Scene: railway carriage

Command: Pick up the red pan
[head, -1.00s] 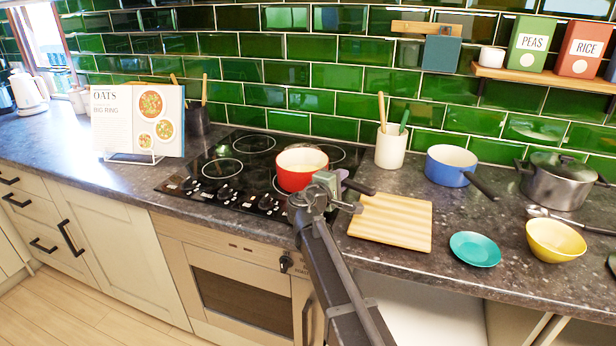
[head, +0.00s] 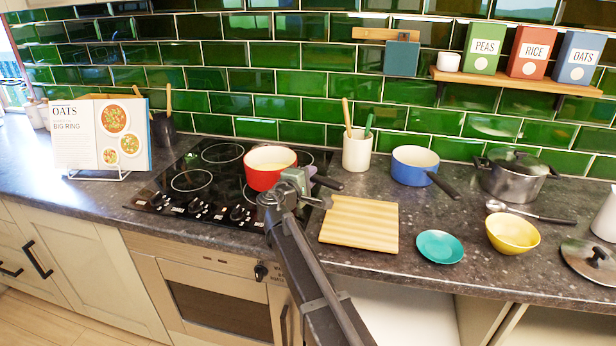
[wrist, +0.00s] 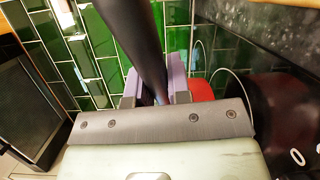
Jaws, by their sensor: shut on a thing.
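The red pan (head: 264,182) has a cream inside and a dark handle (head: 327,182) pointing right. It is at the right part of the black hob (head: 187,208); whether it rests on it or is just clear of it I cannot tell. My gripper (head: 310,173) is at the pan's right side, shut on the handle. In the wrist view, the purple fingers of my gripper (wrist: 157,94) stand on both sides of the dark handle (wrist: 136,40). Part of the red pan (wrist: 200,89) shows behind the right finger. The fingertips are partly hidden by the handle.
A striped wooden board (head: 359,224) lies right of the hob. A utensil pot (head: 356,152) stands behind it, with a blue pan (head: 414,170) farther right. A teal plate (head: 439,247) and yellow bowl (head: 513,235) are near the front edge. A cookbook (head: 99,137) stands left.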

